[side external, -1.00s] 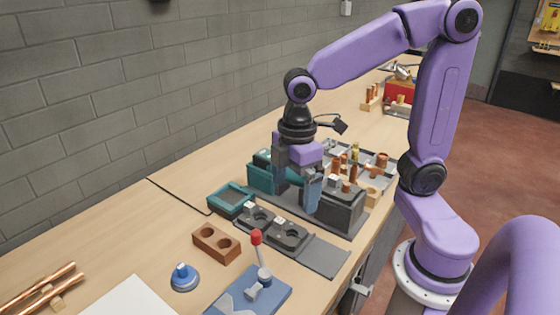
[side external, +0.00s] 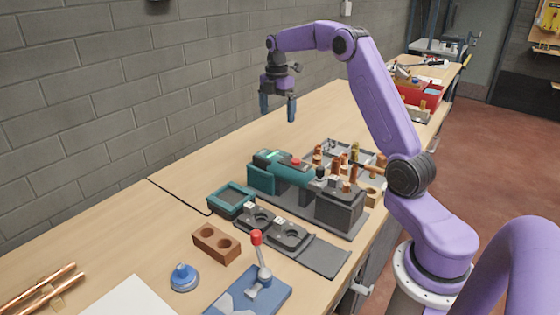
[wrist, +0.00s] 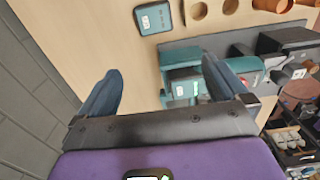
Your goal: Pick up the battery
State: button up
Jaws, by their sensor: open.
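I cannot tell which thing in view is the battery; none stands out clearly as one. My gripper (side external: 278,108) hangs in the air above the back of the bench, fingers pointing down. Its jaws are apart, with nothing between them; the wrist view shows the two blue-grey fingers (wrist: 163,78) spread. A teal and dark machine (side external: 289,180) with a red button on top lies on the bench below and to the right of my gripper. It also shows in the wrist view (wrist: 182,58), partly behind the right finger.
Compartments of copper fittings (side external: 345,157) lie right of the machine. A grey block wall (side external: 150,90) bounds the back. Bare bench lies behind the machine.

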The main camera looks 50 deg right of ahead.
jog(key=f, duration=0.4)
jog(key=d+f, duration=0.1)
jog(key=f, duration=0.3)
jog(key=d+f, duration=0.1)
jog(key=f, duration=0.3)
jog(key=shift+d, duration=0.1)
jog(key=shift+w+d+f, duration=0.1)
jog(key=shift+w+f, duration=0.1)
jog(key=shift+f, duration=1.2)
jog(key=shift+w+d+f, duration=0.1)
jog(key=shift+w+f, duration=0.05)
jog(key=shift+f, duration=1.25)
jog(key=c, duration=1.1)
jog(key=shift+c, duration=0.5)
jog(key=shift+r, duration=5.05)
